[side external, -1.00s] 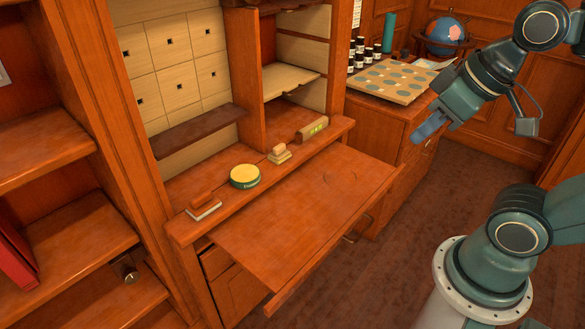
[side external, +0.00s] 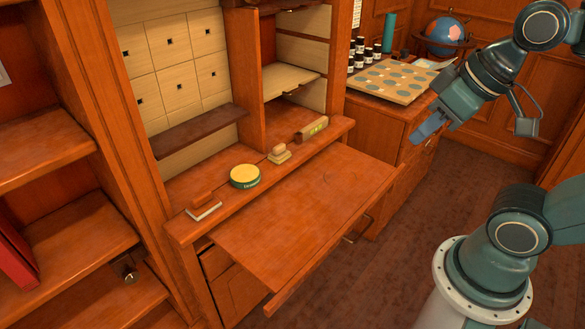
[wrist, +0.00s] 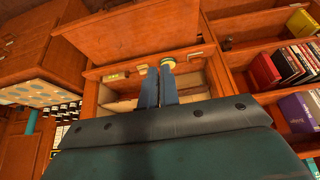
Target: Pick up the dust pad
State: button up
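On the desk's narrow ledge lies a pad with a wooden grip and a pale base (side external: 204,207), at the left end. A smaller cream block with a raised grip (side external: 279,154) lies further right. The dust pad looks to be one of these two; I cannot tell for sure which. My gripper (side external: 430,127) hangs in the air to the right of the desk, well apart from both and touching nothing. Its two blue fingers (wrist: 159,78) lie close together in the wrist view, with only a thin gap visible. Nothing shows held between them.
The fold-down desktop (side external: 300,215) is bare. A dotted board (side external: 395,80), small dark bottles (side external: 363,57) and a globe (side external: 445,34) stand at the back right.

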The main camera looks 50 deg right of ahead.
jog(key=o, duration=2)
jog(key=w+a+f, duration=0.1)
jog(key=w+a, duration=0.2)
jog(key=w, duration=1.1)
jog(key=w+a, duration=0.3)
jog(key=w, duration=1)
jog(key=shift+g, duration=0.5)
jog(key=w+a+f, duration=0.3)
jog(key=w+f, duration=0.2)
jog(key=f, duration=0.2)
jog(key=w+a+f, duration=0.3)
jog(key=w+f, duration=0.3)
jog(key=f, duration=0.1)
jog(key=w+a+f, duration=0.3)
jog(key=w+f, duration=0.3)
jog(key=f, duration=0.1)
jog(key=shift+w+a, duration=0.1)
jog(key=shift+a, duration=0.05)
